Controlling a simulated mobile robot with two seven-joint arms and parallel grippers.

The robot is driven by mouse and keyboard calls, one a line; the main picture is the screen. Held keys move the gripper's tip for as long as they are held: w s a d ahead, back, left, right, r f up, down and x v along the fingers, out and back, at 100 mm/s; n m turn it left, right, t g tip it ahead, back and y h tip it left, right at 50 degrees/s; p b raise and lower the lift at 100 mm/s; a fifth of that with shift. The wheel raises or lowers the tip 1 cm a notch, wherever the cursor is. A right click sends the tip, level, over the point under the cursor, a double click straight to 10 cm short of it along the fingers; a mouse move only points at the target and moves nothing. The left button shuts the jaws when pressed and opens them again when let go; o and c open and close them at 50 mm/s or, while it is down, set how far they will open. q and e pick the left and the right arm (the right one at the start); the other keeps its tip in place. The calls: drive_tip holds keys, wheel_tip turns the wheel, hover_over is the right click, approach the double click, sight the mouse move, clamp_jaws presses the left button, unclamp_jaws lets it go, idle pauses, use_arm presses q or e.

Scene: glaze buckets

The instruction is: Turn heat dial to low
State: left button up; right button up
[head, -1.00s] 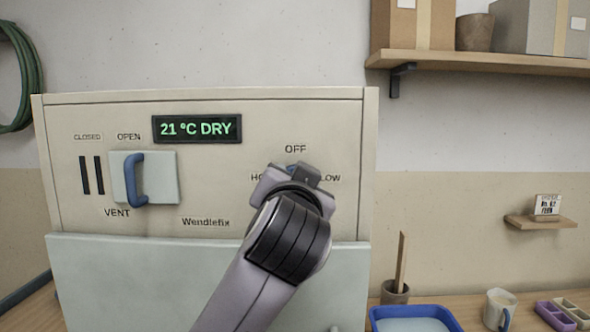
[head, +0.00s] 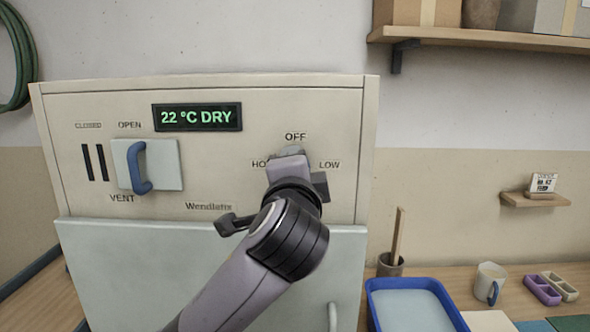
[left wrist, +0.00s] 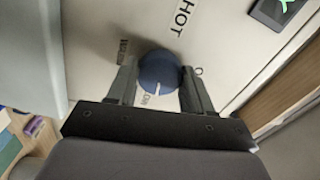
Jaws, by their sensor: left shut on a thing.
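The heat dial is a round blue knob (left wrist: 160,72) with a white pointer line, seen in the left wrist view. Its line points down in that view, toward the partly hidden LOW label (left wrist: 146,98); the HOT label (left wrist: 182,18) is on the opposite side. My left gripper (left wrist: 158,82) has one finger on each side of the knob and is shut on it. In the head view my left gripper (head: 293,168) covers the dial, between the HOT, OFF (head: 295,137) and LOW labels. My right gripper is not in view.
The cabinet display (head: 198,117) reads 22 °C DRY. A blue vent handle (head: 138,166) sits left on the panel, beside OPEN. A blue tray (head: 410,305), a mug (head: 489,283) and a pot (head: 391,264) stand on the table at right. A shelf (head: 480,36) juts out above.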

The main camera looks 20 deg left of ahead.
use_arm(q)
drive_tip(key=shift+m, duration=0.9)
drive_tip(key=o, duration=1)
drive_tip(key=shift+o, duration=0.2)
drive_tip(key=shift+s, duration=0.1)
drive_tip(key=b+v, duration=0.1)
drive_tip(key=v, duration=0.6)
